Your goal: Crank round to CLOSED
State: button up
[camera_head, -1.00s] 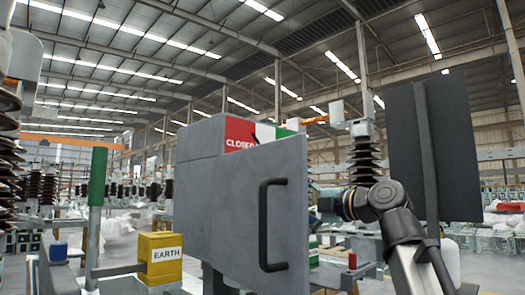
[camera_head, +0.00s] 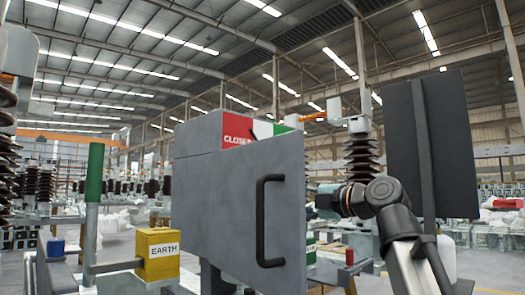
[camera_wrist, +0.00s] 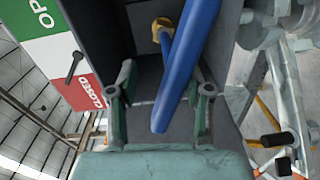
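The blue crank handle (camera_wrist: 190,60) runs down the wrist view from the upper right, with a yellow part (camera_wrist: 162,32) behind it. My gripper (camera_wrist: 160,88) is open, its two fingers on either side of the handle, with visible gaps. A position plate shows a green OPEN field (camera_wrist: 28,14), a white band and a red CLOSED field (camera_wrist: 90,93). A dark pointer (camera_wrist: 74,67) lies by the white and red border. In the head view the grey mechanism box (camera_head: 198,135) carries the CLOSED label (camera_head: 237,132); its door hides my gripper and the crank.
The grey door (camera_head: 225,195) stands open towards the camera, with a black handle (camera_head: 262,220). A yellow EARTH box (camera_head: 158,268) and a green-topped lever (camera_head: 95,172) stand left. A dark panel (camera_head: 455,140) stands right, beside my arm.

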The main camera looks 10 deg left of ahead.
jog(key=shift+d+p, duration=0.15)
jog(key=shift+p, duration=0.65)
jog(key=shift+d+p, duration=0.2)
jog(key=shift+p, duration=0.55)
jog(key=s+d+f+m+p, duration=0.25)
jog(key=s+d+p, duration=0.45)
jog(key=p, duration=1.9)
jog(key=shift+m, duration=0.45)
jog(key=x, duration=0.3)
jog(key=w+x, duration=0.1)
jog(key=x, duration=0.2)
jog(key=d+x, duration=0.1)
jog(key=x, duration=0.2)
jog(key=shift+w+r+b, duration=0.25)
jog(key=shift+w+b, duration=0.1)
jog(key=shift+b, duration=0.05)
jog(key=shift+w+a+r+t, duration=0.2)
jog(key=shift+w+a+t, duration=0.1)
jog(key=shift+a, duration=0.2)
grip_shut()
